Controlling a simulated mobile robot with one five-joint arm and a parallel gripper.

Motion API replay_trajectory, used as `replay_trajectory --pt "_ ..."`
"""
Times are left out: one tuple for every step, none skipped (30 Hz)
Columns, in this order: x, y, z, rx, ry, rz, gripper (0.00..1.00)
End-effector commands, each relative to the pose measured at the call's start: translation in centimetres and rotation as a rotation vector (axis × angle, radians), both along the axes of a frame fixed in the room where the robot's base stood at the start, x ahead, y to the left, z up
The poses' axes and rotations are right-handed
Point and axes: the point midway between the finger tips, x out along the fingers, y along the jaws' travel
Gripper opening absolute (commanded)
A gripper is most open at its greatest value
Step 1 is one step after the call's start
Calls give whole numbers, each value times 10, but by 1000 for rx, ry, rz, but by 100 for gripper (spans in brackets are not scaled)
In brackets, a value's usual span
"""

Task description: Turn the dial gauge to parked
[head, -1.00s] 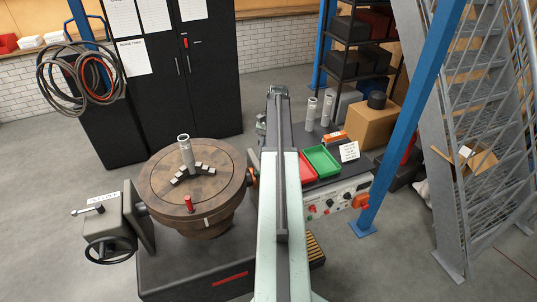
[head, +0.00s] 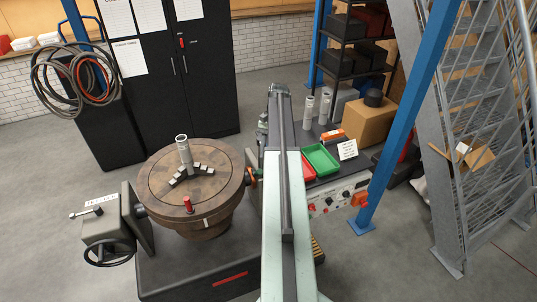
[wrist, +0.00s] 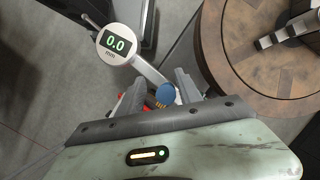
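The dial gauge (wrist: 117,45) shows in the wrist view as a round white head with a dark display reading 0.0 mm. Its pale arm (wrist: 150,72) slopes down and right toward a blue round knob (wrist: 165,94). My gripper (wrist: 160,82) is open, with one finger on each side of the knob and the arm's lower end. I cannot tell whether the fingers touch either. In the head view, my arm runs up the middle, and I cannot make out the gauge or the fingertips.
A brown round table (head: 158,205) with a three-jaw chuck and upright tube stands left of my arm; its edge (wrist: 215,65) is close right of the gripper. A green tray (head: 320,158) and control panel (head: 340,195) lie to the right. A blue post (head: 405,110) stands farther right.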

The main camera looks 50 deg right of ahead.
Motion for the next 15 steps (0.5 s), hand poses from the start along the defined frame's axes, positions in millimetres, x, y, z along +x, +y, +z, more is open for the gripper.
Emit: replay_trajectory --pt "1 0 0 0 0 1 41" --pt "1 0 1 0 -1 1 41" --pt "1 0 2 0 -1 1 41" --pt "1 -1 4 1 -2 1 41" --pt "2 -1 6 1 -2 1 41" --pt "2 -3 10 1 -2 1 41" --pt "2 -4 13 1 -2 1 41" --pt "3 -5 17 1 -2 1 41" --pt "4 -7 24 0 -1 1 41" --pt "4 -9 29 0 -1 1 41" --pt "5 -11 35 0 -1 1 41" --pt "5 -14 42 0 -1 1 41" --pt "6 -16 48 1 -2 1 41" --pt "7 -18 53 0 -1 2 41" --pt "8 -20 60 0 -1 2 41"
